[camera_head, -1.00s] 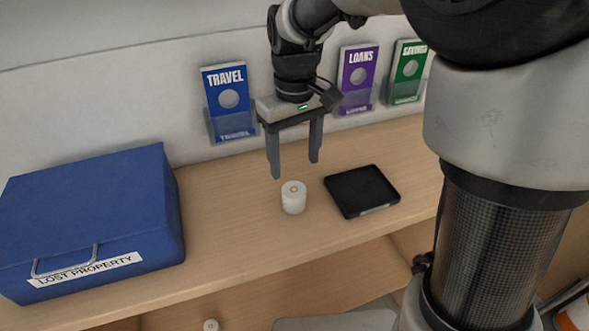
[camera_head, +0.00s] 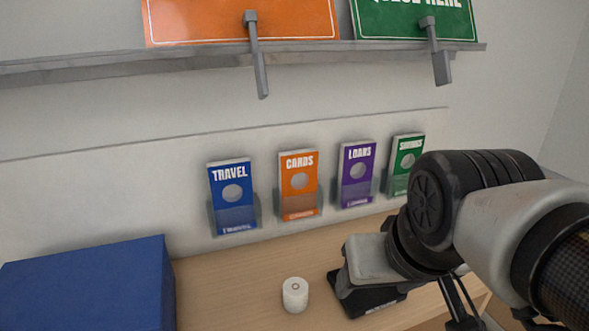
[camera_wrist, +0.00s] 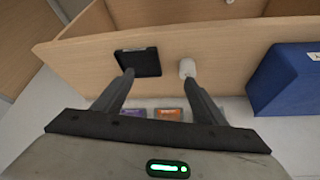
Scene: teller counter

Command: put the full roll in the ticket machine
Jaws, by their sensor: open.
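A white paper roll (camera_head: 295,295) stands upright on the wooden counter, its core hole facing up. It also shows in the wrist view (camera_wrist: 187,68), just beyond the tip of one finger. I cannot tell from its look whether it is the full one. My gripper (camera_wrist: 159,78) is open with nothing between its fingers. In the head view its grey body is to the right of the roll, over the black tray, and its fingers are hidden. I cannot make out a ticket machine in these views.
A shallow black tray (camera_head: 376,303) lies right of the roll, partly covered by my gripper. A blue box (camera_head: 90,285) stands at the left. Leaflet holders, including the orange cards one (camera_head: 299,185), line the back wall below a shelf (camera_head: 200,60). Counter between box and roll is clear.

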